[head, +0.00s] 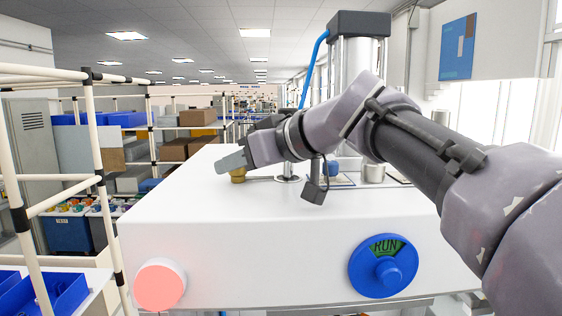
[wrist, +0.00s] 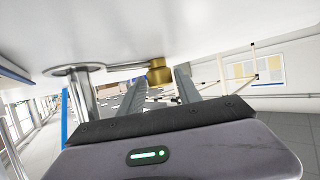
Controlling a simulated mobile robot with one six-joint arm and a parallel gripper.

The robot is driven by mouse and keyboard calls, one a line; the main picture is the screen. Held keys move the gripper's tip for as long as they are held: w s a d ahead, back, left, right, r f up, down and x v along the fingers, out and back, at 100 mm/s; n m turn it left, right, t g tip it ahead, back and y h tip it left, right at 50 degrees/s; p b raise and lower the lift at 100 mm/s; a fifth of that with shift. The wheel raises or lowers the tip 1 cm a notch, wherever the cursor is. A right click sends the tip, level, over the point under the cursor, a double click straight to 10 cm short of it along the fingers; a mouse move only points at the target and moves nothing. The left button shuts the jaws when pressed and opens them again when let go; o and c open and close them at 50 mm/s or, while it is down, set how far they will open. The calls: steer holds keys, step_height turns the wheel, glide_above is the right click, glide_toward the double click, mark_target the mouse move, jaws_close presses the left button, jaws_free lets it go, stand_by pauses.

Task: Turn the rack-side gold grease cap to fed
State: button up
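The gold grease cap (head: 238,176) stands on the white press top, near its left, rack-side end. It also shows in the wrist view (wrist: 159,72), with a thin grey bar running from it towards a silver post. My gripper (head: 230,163) is over the cap in the head view and hides its upper part. In the wrist view my gripper (wrist: 160,82) has its two fingers apart, with the cap between or just beyond their tips. I cannot tell whether either finger touches it. No fed marking is readable.
The silver post (wrist: 84,95) stands beside the cap. The press column (head: 357,65) with a blue hose rises behind my arm. A blue RUN knob (head: 388,272) and a pink-red button (head: 160,286) are on the front face. A pipe rack (head: 95,130) stands left.

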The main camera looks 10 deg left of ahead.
steer(key=shift+a, duration=0.1)
jaws_close()
